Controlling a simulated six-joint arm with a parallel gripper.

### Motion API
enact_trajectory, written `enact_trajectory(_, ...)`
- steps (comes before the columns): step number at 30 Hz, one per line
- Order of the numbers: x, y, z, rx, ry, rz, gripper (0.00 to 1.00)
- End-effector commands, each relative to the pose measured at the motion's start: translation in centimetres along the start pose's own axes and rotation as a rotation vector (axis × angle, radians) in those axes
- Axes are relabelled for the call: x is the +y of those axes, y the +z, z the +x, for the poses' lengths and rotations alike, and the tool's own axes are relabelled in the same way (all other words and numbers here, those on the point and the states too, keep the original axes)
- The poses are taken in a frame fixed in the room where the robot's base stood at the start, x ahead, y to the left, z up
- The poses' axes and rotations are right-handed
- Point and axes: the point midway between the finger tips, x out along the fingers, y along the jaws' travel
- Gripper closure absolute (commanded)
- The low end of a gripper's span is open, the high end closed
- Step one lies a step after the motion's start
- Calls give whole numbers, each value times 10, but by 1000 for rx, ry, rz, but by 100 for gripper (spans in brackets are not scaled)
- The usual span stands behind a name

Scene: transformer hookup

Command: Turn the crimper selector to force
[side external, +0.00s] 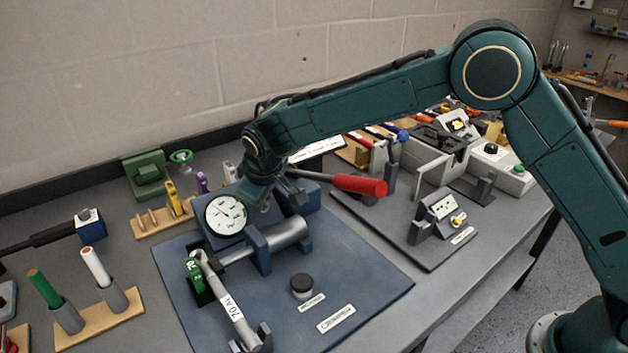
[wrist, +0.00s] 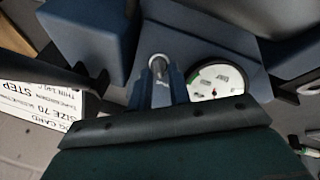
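The crimper is a blue unit with a white dial gauge (side external: 226,214) and a grey cylinder (side external: 288,233), on a blue base plate (side external: 375,287). The gauge also shows in the wrist view (wrist: 222,80). A small grey round-ended part (wrist: 158,64) stands beside the gauge and may be the selector; its setting is not readable. A black knob (side external: 301,284) with a label stands at the front of the base plate. My gripper (side external: 270,196) is just above and behind the gauge.
A red handle (side external: 358,185) sticks out right of my gripper. A white printed card (wrist: 45,112) lies left in the wrist view. A green tool (side external: 149,173) and wooden racks stand left. Grey fixtures (side external: 445,222) stand right.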

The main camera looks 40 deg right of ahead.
Motion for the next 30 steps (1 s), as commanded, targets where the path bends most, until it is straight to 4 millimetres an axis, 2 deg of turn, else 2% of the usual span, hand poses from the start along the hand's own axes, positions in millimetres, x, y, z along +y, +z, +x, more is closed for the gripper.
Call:
enact_trajectory(11,0,0,-1,1,0,1,72)
enact_trajectory(17,0,-1,-10,2,0,1,72)
enact_trajectory(23,0,-1,-32,3,0,1,72)
enact_trajectory(30,0,-1,-72,4,0,0,72)
